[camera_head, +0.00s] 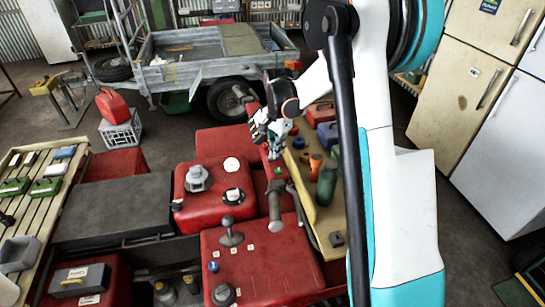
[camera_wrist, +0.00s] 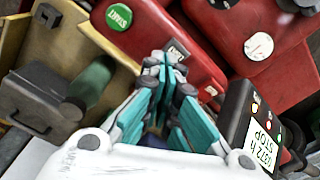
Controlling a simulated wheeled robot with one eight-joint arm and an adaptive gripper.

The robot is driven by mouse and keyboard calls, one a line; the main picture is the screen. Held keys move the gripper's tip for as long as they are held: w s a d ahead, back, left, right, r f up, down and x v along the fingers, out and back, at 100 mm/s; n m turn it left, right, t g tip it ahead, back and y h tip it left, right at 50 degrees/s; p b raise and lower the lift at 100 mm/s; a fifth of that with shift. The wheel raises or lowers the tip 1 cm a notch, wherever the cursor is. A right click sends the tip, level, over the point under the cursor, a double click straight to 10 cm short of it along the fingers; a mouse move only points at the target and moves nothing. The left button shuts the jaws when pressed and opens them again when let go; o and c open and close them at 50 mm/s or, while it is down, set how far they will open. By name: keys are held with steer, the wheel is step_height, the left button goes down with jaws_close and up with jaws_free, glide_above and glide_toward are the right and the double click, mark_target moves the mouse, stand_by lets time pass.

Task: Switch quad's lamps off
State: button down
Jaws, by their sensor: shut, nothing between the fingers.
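The red quad bodywork (camera_head: 262,262) fills the lower middle of the head view. It carries knobs, a lever (camera_head: 231,232) and a white dial (camera_head: 232,164). My gripper (camera_head: 268,135) is shut and empty above its upper part, left of the wooden shelf. In the wrist view my gripper (camera_wrist: 165,62) points at a red panel. A small labelled plate (camera_wrist: 178,49) lies just beyond the fingertips; contact cannot be told. A green START button (camera_wrist: 118,17) sits left of it. I cannot tell which control is the lamp switch, nor whether any lamp is lit.
A wooden shelf (camera_head: 330,222) with cylinders stands right of the quad. A black handlebar grip (camera_head: 275,205) lies below my gripper. A trailer (camera_head: 175,70) stands behind.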

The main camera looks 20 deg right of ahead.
steer(key=shift+f, duration=0.2)
steer(key=shift+r, duration=0.1)
steer(key=shift+r+p, duration=1.5)
steer(key=shift+r, duration=1.95)
steer(key=shift+f, duration=0.1)
